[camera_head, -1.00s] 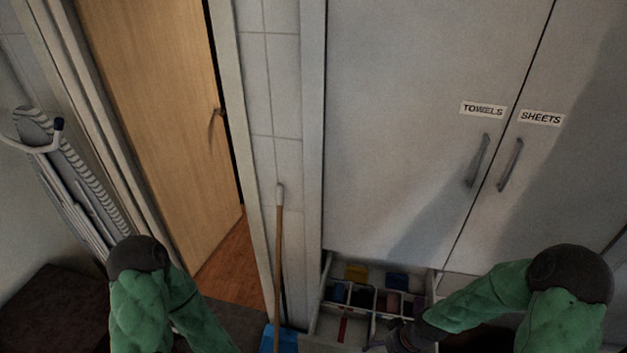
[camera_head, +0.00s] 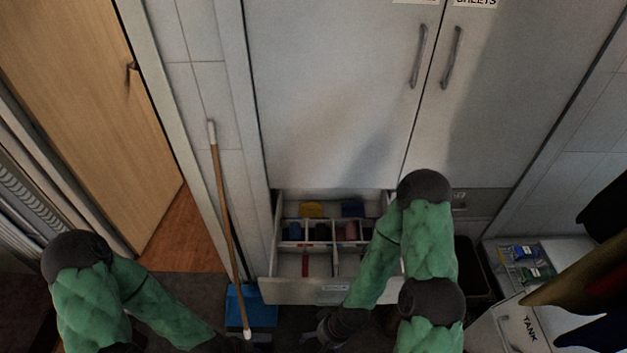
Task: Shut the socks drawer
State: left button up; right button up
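The open drawer (camera_head: 291,293) sits at the bottom of the white cabinet. It is pulled out, with dividers and folded coloured items inside. A small label on its front is too small to read. My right arm comes down from the right across the drawer's right side. My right gripper (camera_head: 318,336) is low in the picture, just in front of and below the drawer front; its fingers are dark and too unclear to tell open from shut. My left arm reaches in from the lower left, and its gripper is cut off by the bottom edge.
A broom (camera_head: 222,200) with a blue dustpan (camera_head: 252,307) stands just left of the drawer. Two tall cabinet doors (camera_head: 330,90) above are shut. A wooden door (camera_head: 85,110) is at the left.

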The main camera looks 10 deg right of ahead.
aim_at(303, 272)
jog(key=k+j, duration=0.65)
jog(key=k, duration=0.1)
